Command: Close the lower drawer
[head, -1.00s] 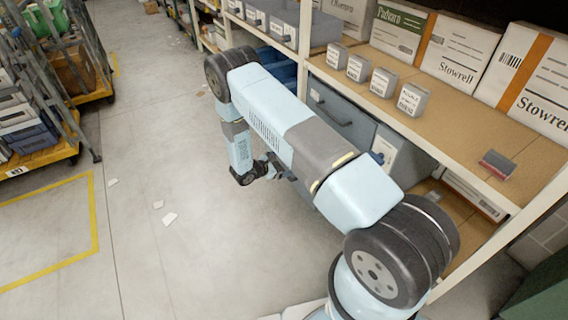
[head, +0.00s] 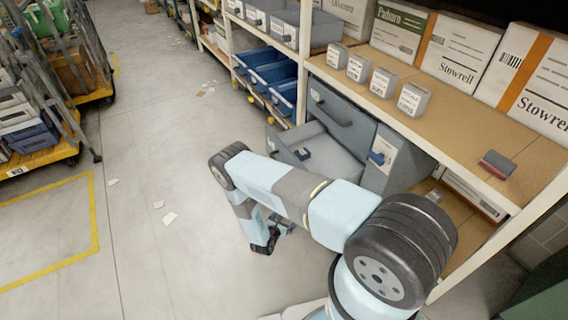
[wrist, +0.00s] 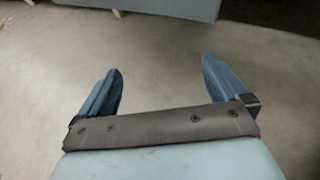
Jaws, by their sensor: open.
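The lower drawer (head: 284,148) of a grey cabinet (head: 371,150) is pulled out into the aisle, and its pale inside shows in the head view. A small dark blue item (head: 302,154) lies in it. My arm hides part of the drawer's near side. My gripper (head: 284,226) hangs low over the floor, in front of the drawer and apart from it. In the wrist view my gripper (wrist: 162,70) has its two blue fingers wide apart, with bare floor between them. A grey-blue panel (wrist: 165,6) crosses the top of that view; I cannot tell if it is the drawer front.
The upper drawer (head: 340,112) with a dark handle is shut. A wooden shelf (head: 450,115) with boxes runs above the cabinet. Blue bins (head: 270,75) stand farther along the rack. A loaded cart (head: 45,150) is at the left. The aisle floor between is mostly clear, with paper scraps.

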